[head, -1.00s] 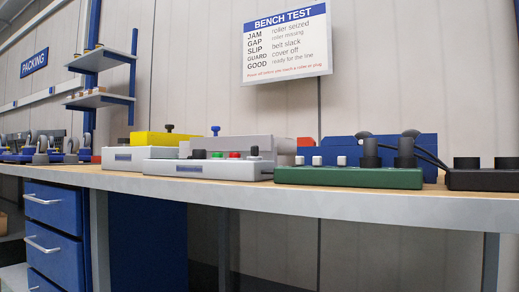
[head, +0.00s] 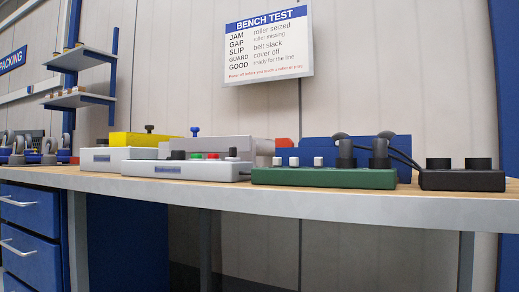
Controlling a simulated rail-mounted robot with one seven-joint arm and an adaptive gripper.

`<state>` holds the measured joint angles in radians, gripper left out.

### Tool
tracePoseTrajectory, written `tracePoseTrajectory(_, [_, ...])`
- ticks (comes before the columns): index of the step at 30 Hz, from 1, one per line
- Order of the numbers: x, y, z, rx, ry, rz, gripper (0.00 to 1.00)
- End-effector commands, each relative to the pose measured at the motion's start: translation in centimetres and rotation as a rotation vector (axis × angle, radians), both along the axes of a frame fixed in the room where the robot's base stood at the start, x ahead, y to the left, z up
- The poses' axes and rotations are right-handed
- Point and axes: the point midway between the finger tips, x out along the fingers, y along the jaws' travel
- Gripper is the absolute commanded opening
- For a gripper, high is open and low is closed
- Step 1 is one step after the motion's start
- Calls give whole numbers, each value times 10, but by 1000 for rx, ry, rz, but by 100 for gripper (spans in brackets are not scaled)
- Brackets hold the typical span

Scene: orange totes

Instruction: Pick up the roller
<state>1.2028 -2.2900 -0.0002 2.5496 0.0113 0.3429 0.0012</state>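I cannot make out a roller for certain in the head view. Rounded grey shapes (head: 262,146) show behind the devices at the middle of the bench, mostly hidden, and I cannot tell whether one is a roller. The bench (head: 300,204) is seen almost edge-on, so the front devices hide much of its top. My gripper is not in view.
On the bench stand a grey button box (head: 190,170), a green box (head: 320,179) with dark posts, a black box (head: 462,181), a yellow block (head: 140,139) and a blue block (head: 405,160). Blue drawers (head: 32,222) sit lower left. A sign (head: 268,46) hangs behind.

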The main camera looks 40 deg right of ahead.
Motion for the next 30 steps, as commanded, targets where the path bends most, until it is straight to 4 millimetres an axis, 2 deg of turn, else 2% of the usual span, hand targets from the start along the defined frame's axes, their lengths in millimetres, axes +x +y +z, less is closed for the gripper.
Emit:
tracePoseTrajectory(2, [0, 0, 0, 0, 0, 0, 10])
tracePoseTrajectory(30, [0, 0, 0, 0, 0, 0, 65])
